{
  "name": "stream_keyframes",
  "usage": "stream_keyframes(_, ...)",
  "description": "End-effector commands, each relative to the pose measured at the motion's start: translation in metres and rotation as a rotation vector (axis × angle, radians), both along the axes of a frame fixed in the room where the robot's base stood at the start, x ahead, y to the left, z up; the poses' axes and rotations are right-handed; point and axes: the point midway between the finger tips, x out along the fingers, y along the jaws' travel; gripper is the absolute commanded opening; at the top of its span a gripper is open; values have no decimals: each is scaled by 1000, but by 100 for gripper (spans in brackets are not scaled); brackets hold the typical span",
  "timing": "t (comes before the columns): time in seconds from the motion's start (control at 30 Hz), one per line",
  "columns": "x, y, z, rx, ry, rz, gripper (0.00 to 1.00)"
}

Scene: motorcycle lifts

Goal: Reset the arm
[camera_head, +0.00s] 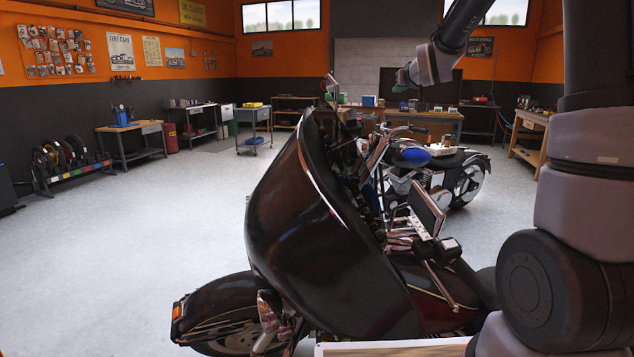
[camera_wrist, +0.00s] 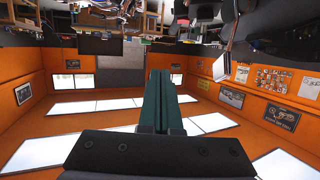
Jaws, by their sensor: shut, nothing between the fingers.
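My arm (camera_head: 585,130) rises along the right side of the head view, and its upper links (camera_head: 462,25) reach up and across the top right, partly out of frame. In the wrist view, my gripper (camera_wrist: 158,76) shows as two dark green fingers pressed together with nothing between them. The wrist view is upside down, with the ceiling lights low in the picture and the furniture at the top. The gripper is raised in the air and touches nothing that I can see.
A large black motorcycle (camera_head: 310,230) with a fairing stands close in front of me. A second motorcycle with a blue tank (camera_head: 412,157) stands behind it. Workbenches, such as one at the left (camera_head: 133,128), line the walls. The floor (camera_head: 100,250) at the left is clear.

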Motion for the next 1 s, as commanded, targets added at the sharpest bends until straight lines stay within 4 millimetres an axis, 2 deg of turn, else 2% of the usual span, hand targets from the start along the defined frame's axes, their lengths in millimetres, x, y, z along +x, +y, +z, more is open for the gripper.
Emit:
stream_keyframes(0.03,-27,-4,11,21,39,-18,0)
stream_keyframes(0.1,-65,-8,16,51,111,-44,0)
stream_keyframes(0.27,-158,-15,16,136,278,-98,0)
stream_keyframes(0.5,-302,-9,-8,285,520,-146,0)
stream_keyframes(0.6,-350,-3,-21,337,602,-152,0)
stream_keyframes(0.7,-383,2,-31,378,663,-154,0)
stream_keyframes(0.8,-401,6,-38,401,698,-153,0)
stream_keyframes(1.0,-408,7,-40,410,714,-154,0)
